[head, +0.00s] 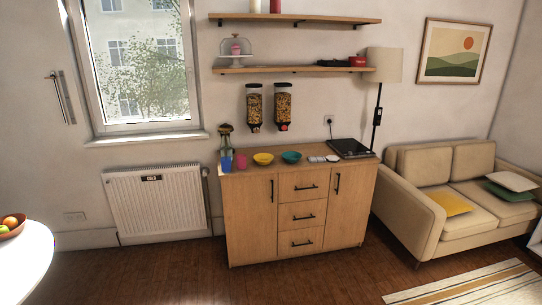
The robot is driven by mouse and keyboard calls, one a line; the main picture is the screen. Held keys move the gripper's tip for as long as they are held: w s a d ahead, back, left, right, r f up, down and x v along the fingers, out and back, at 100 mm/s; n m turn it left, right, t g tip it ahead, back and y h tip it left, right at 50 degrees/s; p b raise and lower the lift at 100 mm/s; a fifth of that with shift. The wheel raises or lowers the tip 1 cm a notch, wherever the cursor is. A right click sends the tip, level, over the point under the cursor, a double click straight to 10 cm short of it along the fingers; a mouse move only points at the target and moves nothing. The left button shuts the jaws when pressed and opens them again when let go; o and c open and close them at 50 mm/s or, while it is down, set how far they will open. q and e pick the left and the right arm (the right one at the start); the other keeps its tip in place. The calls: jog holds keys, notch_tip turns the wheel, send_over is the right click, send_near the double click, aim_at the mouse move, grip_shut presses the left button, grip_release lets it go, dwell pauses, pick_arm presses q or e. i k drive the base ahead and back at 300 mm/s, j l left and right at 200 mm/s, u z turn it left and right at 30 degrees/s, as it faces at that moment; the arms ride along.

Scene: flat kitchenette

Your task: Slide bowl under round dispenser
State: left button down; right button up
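A yellow bowl (263,159) stands on the top of the wooden cabinet (250,205). A teal bowl (291,157) stands just to its right, apart from it. Two dark-framed dispensers filled with cereal hang on the wall above the cabinet: a left dispenser (254,107) and a right dispenser (283,107) with a red part at its bottom. They are too small to tell for sure which one is round. Both bowls are below the dispensers and appear nearer the cabinet's front edge. Neither of my grippers is in view.
A blue cup (226,164), a pink cup (241,162) and small white items (323,158) share the cabinet top, with a black hob (349,148) at its right. A sofa (460,190) stands right, a white table (30,265) left. The floor before the cabinet is clear.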

aim_at(263, 159)
jog(key=i, duration=1.7)
